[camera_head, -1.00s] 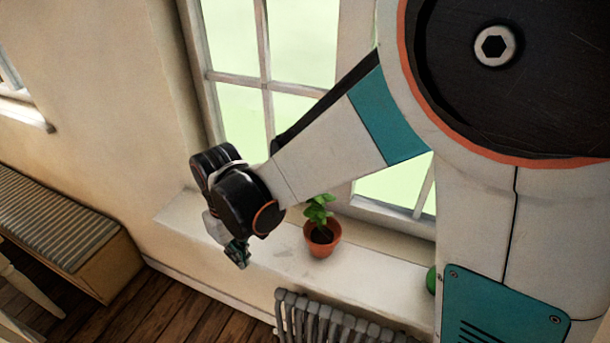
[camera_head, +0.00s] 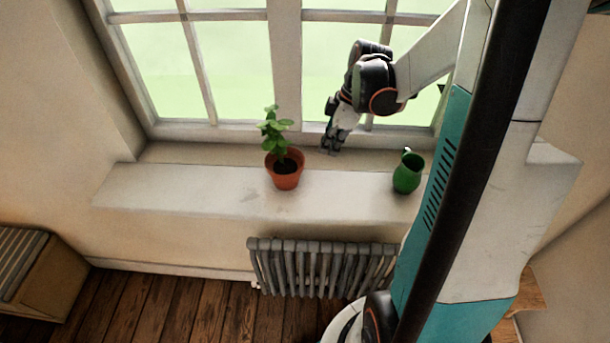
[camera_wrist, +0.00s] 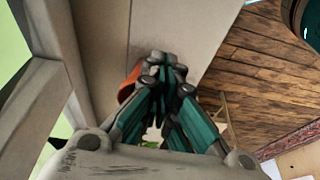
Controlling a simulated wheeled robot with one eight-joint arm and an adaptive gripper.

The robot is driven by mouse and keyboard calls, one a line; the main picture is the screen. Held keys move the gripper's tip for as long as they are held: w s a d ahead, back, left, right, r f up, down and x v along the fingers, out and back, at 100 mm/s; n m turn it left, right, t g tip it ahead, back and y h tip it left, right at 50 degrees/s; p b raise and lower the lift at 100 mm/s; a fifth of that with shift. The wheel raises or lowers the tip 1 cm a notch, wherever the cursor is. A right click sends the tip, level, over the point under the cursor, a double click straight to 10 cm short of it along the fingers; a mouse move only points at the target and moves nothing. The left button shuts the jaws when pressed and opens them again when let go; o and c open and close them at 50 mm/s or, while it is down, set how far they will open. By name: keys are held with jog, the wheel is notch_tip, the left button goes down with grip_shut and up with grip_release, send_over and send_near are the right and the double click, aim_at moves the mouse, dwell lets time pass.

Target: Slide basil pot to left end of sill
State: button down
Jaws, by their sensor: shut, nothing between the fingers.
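The basil pot (camera_head: 285,181) is a terracotta pot with a green leafy plant, standing upright near the middle of the white window sill (camera_head: 150,188). My gripper (camera_head: 331,149) is shut and empty, pointing down just right of the pot, with a gap between them in the head view. In the wrist view my closed fingers (camera_wrist: 168,70) fill the middle and hide most of the pot. The pot's orange rim (camera_wrist: 128,86) shows at their left, and bits of leaf show below.
A green jug (camera_head: 407,173) stands on the sill to the right of my gripper. The sill left of the pot is bare up to its left end. A grey radiator (camera_head: 322,267) is below the sill, and the window (camera_head: 235,90) is behind. A striped bench (camera_head: 25,270) is at lower left.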

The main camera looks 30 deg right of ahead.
jog(key=x, duration=0.3)
jog(key=d+b+x, duration=0.1)
jog(key=x, duration=0.2)
jog(key=d+b+x, duration=0.1)
jog(key=x, duration=0.3)
jog(key=shift+s+d+f, duration=0.1)
jog(key=shift+s+f, duration=0.25)
jog(key=shift+s, duration=0.05)
jog(key=shift+w+a+r, duration=0.1)
jog(key=shift+w+a, duration=0.25)
jog(key=shift+a, duration=0.2)
jog(key=shift+w+a+r, duration=0.1)
jog(key=shift+w+a, duration=0.25)
jog(key=shift+a, duration=0.2)
jog(key=shift+w+a, duration=0.35)
jog(key=shift+a, duration=0.2)
jog(key=w+a+b, duration=0.1)
jog(key=w+a, duration=0.8)
jog(key=a, duration=0.4)
jog(key=w+a+b, duration=0.2)
jog(key=w+a, duration=0.6)
jog(key=a, duration=0.5)
jog(key=w+a+b, duration=0.1)
jog(key=w+a, duration=0.8)
jog(key=a, duration=0.4)
jog(key=shift+w+a+b, duration=0.3)
jog(key=shift+a, duration=0.05)
jog(key=shift+s+d, duration=0.1)
